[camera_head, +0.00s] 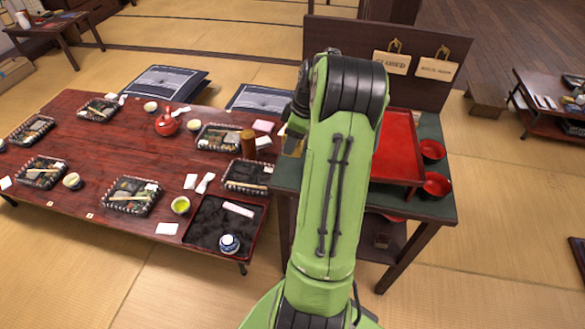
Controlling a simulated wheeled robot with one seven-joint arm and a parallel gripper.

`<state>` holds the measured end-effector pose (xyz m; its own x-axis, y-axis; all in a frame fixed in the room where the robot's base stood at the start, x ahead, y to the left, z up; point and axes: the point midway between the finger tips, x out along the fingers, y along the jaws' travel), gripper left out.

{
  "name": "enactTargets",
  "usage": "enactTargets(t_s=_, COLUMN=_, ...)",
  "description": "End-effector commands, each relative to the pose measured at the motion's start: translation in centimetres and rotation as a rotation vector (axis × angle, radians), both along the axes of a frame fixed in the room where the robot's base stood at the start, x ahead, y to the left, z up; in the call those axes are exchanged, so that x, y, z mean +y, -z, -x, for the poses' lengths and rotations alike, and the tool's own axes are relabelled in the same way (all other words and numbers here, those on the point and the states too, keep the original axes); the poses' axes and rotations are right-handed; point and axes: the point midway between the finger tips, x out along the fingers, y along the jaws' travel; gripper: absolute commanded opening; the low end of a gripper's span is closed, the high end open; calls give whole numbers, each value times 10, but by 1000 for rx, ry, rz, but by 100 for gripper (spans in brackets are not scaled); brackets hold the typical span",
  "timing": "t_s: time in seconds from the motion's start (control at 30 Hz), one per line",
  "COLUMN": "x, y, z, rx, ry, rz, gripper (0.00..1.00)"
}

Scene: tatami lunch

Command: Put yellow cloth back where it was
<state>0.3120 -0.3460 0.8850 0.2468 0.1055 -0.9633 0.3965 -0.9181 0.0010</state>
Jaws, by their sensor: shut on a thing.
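My green and black arm rises through the middle of the view and hides much of what lies behind it. My gripper (297,125) is a dark shape at the arm's left side, over the left end of the dark side table (432,208). It is shut on what looks like the yellow cloth (292,145), a small yellow-tan patch just below it. The fingertips and most of the cloth are hidden, and I cannot tell whether the cloth touches the table top.
A red tray (400,150) lies on the side table, with red bowls (437,185) at its right. A dark board with hanging signs (391,62) stands behind. The long red-brown table (95,175) at left holds set trays, cups and a red teapot (166,124).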

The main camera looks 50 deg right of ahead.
Motion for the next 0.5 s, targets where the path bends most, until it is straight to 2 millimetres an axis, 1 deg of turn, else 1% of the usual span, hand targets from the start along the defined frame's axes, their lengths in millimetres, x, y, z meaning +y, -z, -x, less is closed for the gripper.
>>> enactTargets(t_s=0.03, x=1, y=16, z=0, rx=2, ry=0, rz=-5, gripper=20)
enactTargets(t_s=0.1, x=1, y=30, z=0, rx=2, ry=0, rz=-4, gripper=20)
enactTargets(t_s=0.17, x=1, y=39, z=-1, rx=0, ry=0, rz=-2, gripper=20)
enactTargets(t_s=0.33, x=1, y=74, z=-1, rx=0, ry=1, rz=-4, gripper=20)
enactTargets(t_s=0.4, x=1, y=79, z=0, rx=0, ry=1, rz=-1, gripper=20)
enactTargets(t_s=0.5, x=0, y=77, z=-1, rx=0, ry=1, rz=0, gripper=20)
